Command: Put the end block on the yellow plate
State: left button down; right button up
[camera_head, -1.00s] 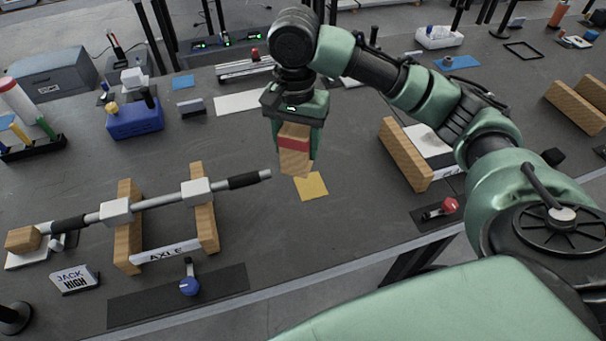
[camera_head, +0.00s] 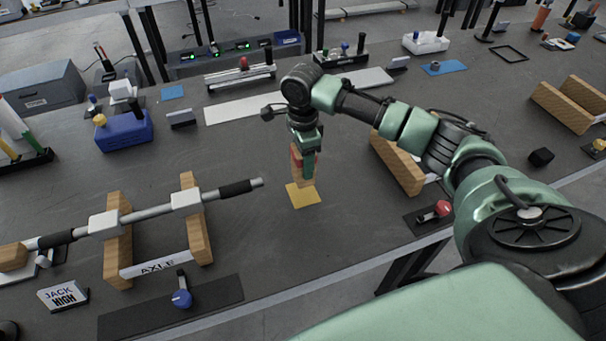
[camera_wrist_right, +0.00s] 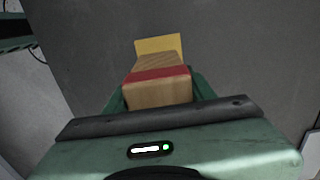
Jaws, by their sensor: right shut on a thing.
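The end block is a wooden block with a red band (camera_head: 298,172); it also shows in the right wrist view (camera_wrist_right: 158,84). My right gripper (camera_head: 306,158) is shut on it and holds it upright, directly over or at the back edge of the yellow plate (camera_head: 303,196). The plate is a flat yellow square on the dark table, and it shows beyond the block in the right wrist view (camera_wrist_right: 160,44). I cannot tell whether the block's lower end touches the plate. My left gripper is not in view.
A grey axle (camera_head: 150,213) rests on two wooden supports to the left, its black end short of the plate. Wooden beams (camera_head: 398,163) stand to the right, with a red-knobbed device (camera_head: 440,209) in front. Bare table surrounds the plate.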

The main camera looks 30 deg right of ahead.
jog(key=shift+f, duration=3.05)
jog(key=o, duration=1.6)
jog(key=shift+f, duration=0.15)
jog(key=shift+c, duration=0.2)
notch_tip(320, 180, up, 12)
jog(key=shift+r+b, duration=0.2)
jog(key=shift+b, duration=0.3)
